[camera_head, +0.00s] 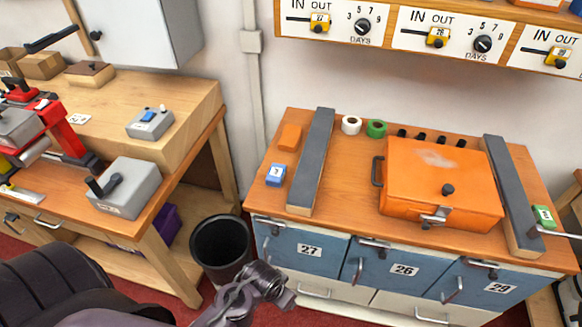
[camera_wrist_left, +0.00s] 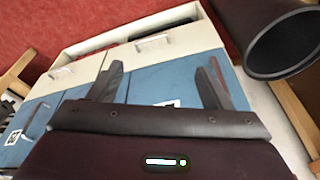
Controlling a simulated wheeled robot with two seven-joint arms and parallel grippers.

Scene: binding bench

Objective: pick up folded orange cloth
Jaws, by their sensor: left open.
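A small flat orange piece (camera_head: 290,137), which looks like the folded orange cloth, lies on the wooden top of the blue cabinet bench, left of the left grey bar. My left gripper (camera_head: 283,292) is low in front of the bench, below the top and right of the black bin. In the left wrist view its two dark fingers (camera_wrist_left: 163,85) are apart with nothing between them, against the blue doors. The cloth is not in the left wrist view. My right gripper is not in view.
A blue block (camera_head: 275,175) sits just in front of the orange piece. Two grey bars (camera_head: 311,160) (camera_head: 512,195) and a large orange case (camera_head: 440,187) stand on the bench top (camera_head: 345,205). White and green tape rolls (camera_head: 376,129) are behind. The black bin (camera_head: 220,245) stands on the floor.

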